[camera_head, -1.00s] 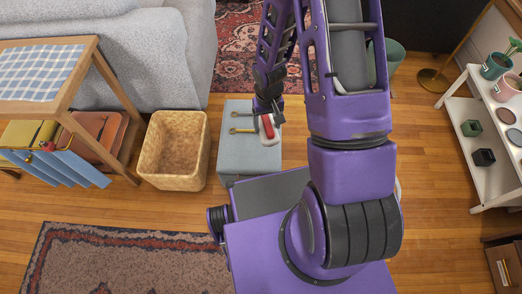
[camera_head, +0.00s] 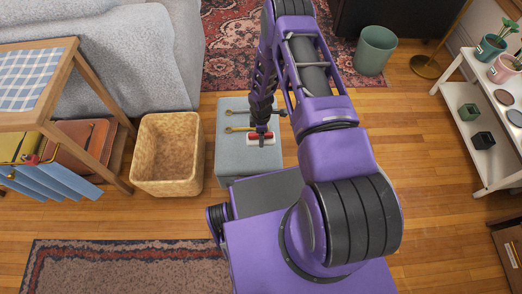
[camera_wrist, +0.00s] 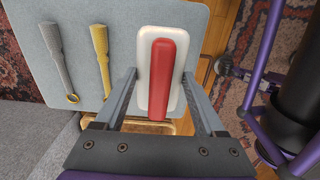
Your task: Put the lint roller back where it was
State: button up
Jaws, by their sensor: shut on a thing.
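A red-and-white thing, which I take to be the lint roller (camera_wrist: 162,75), lies between my two fingers in the wrist view, red bar on a white rounded body. My gripper (camera_wrist: 158,88) is shut on it. In the head view, the lint roller (camera_head: 252,139) lies crosswise at my gripper (camera_head: 263,136), over the grey-blue ottoman (camera_head: 240,165). The gripper hides its middle. I cannot tell whether it touches the ottoman top.
A yellow-handled tool (camera_wrist: 101,55) and a grey one (camera_wrist: 57,55) lie on the ottoman, left of the lint roller in the wrist view. A wicker basket (camera_head: 168,185) stands left of the ottoman. A green bin (camera_head: 375,50) and white shelf (camera_head: 462,110) are right.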

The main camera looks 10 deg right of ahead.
notch_tip(320, 180, down, 9)
jog(key=shift+r+b, duration=0.2)
jog(key=shift+b, duration=0.55)
jog(key=o, duration=1.4)
notch_tip(320, 180, up, 12)
jog(key=shift+r+p, duration=0.1)
jog(key=shift+p, duration=1.1)
